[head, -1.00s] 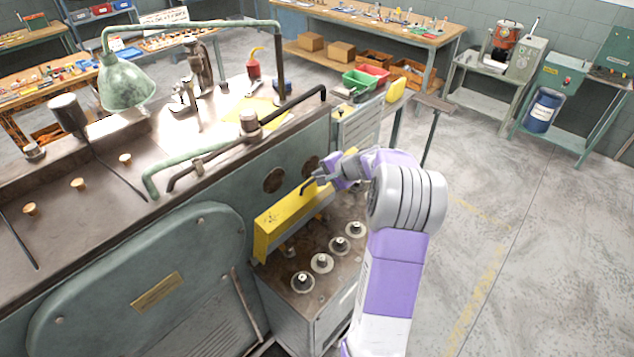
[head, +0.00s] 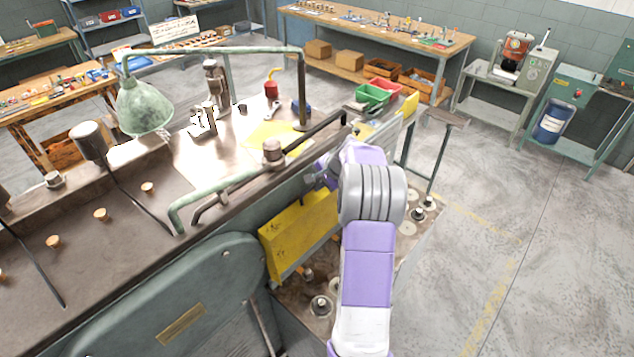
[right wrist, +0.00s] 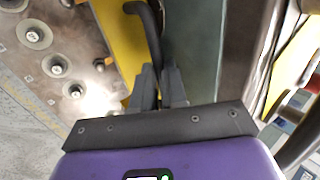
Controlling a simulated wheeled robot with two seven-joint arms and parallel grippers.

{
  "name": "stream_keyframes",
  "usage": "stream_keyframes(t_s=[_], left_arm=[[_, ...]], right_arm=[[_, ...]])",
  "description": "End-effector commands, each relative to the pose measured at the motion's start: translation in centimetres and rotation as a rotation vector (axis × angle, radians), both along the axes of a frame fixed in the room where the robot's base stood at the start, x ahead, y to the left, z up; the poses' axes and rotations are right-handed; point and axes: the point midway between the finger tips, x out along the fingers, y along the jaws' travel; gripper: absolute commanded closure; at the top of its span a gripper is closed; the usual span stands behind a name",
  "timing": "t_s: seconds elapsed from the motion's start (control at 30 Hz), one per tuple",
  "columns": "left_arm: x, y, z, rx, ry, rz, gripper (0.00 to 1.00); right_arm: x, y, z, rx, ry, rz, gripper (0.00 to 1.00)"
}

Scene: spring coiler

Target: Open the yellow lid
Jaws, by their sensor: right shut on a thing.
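The yellow lid (head: 297,235) is a long panel on the front side of the green machine, partly hidden by my right arm in the head view. It stands tilted up against the machine's side face. In the right wrist view the yellow lid (right wrist: 122,38) runs beside a dark bent handle (right wrist: 150,30). My right gripper (head: 318,178) is at the lid's upper edge. In the right wrist view the fingers of my right gripper (right wrist: 159,80) are closed together at the lower end of the handle. My left gripper is not in view.
Below the lid is a shelf with several round knobs (head: 320,306). A dark bar (head: 325,132) and a green pipe (head: 215,190) run along the machine top, close to my right arm. A green lamp (head: 145,105) stands at the left. The floor (head: 480,230) at right is clear.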

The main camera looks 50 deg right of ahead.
Motion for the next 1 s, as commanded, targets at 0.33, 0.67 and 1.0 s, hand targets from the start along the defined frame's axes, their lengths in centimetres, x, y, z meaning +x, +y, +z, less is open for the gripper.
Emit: stream_keyframes(t_s=[0.33,0.67,1.0], left_arm=[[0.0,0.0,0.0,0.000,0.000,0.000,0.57],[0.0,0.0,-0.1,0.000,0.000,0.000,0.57],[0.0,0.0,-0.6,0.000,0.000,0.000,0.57]], right_arm=[[0.0,0.1,-0.1,0.006,0.000,0.000,0.62],[-0.2,0.1,0.3,0.001,-0.002,0.000,0.62],[-3.0,0.3,4.7,0.002,-0.003,0.000,0.62]])
